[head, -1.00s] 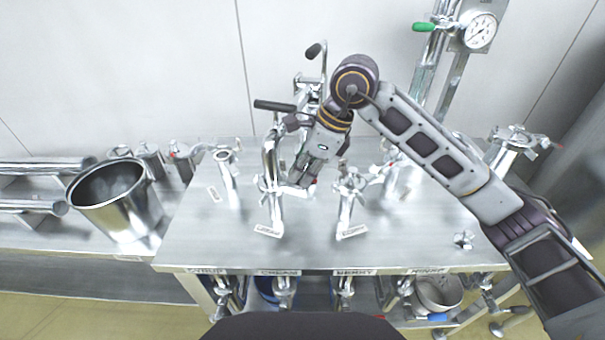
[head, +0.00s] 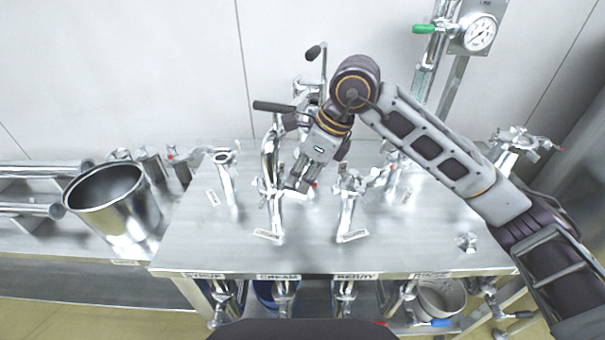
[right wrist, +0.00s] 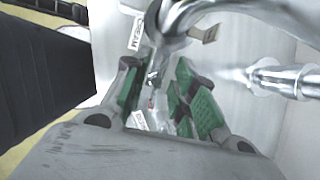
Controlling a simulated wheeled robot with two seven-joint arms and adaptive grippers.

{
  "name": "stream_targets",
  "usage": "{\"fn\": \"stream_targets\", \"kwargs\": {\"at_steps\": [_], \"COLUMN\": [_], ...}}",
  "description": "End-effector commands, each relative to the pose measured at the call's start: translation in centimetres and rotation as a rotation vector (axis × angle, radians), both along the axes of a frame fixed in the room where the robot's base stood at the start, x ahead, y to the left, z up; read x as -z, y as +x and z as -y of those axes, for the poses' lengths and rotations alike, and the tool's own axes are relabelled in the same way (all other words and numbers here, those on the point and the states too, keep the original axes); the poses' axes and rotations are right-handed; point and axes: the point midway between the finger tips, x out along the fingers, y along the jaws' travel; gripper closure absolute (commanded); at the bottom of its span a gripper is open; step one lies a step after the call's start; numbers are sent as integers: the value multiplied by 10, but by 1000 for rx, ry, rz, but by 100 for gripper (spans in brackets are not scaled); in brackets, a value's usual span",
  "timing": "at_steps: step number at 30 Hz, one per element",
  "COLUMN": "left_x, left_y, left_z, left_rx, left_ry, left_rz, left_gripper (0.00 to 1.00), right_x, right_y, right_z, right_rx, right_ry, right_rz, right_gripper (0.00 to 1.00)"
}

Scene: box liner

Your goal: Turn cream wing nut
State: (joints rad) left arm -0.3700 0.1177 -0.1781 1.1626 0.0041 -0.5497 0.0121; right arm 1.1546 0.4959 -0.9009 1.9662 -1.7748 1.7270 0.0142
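The cream pipe (head: 272,170) stands on the steel table, second upright from the left, with a CREAM label plate (head: 268,236) at its foot. The label also shows in the right wrist view (right wrist: 138,32). My right gripper (head: 299,184) is just right of this pipe's clamp, pointing down and left. In the right wrist view its green-padded fingers (right wrist: 162,96) are apart. A small shiny metal part (right wrist: 154,78), which looks like the cream wing nut, shows between or just beyond the fingertips; contact cannot be told. The wing nut is not clear in the head view. My left gripper is out of view.
Other clamped pipes stand close by: one left (head: 227,180), one right (head: 347,205). A black-handled lever (head: 275,106) rises behind. A steel pot (head: 112,205) stands left, and a small metal piece (head: 466,242) lies at the table's right. The table front (head: 310,258) is clear.

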Motion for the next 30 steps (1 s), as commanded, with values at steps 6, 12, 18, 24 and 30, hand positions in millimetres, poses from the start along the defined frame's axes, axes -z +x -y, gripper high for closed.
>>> {"fn": "stream_targets", "kwargs": {"at_steps": [6, 12, 18, 24, 30], "left_x": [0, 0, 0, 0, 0], "left_y": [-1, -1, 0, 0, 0], "left_z": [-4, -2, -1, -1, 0], "left_rx": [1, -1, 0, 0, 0], "left_ry": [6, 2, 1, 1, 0], "left_rz": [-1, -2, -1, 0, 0], "left_gripper": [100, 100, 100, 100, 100], "right_x": [0, -4, -19, -44, -72], "right_y": [0, 0, -2, -5, -8], "right_z": [0, 1, 7, 17, 29], "right_rx": [-1, -1, 0, 1, 2], "right_ry": [0, 0, 0, 0, 0], "right_rz": [0, 1, 2, 3, 3], "right_gripper": [72, 72, 72, 72, 72]}}
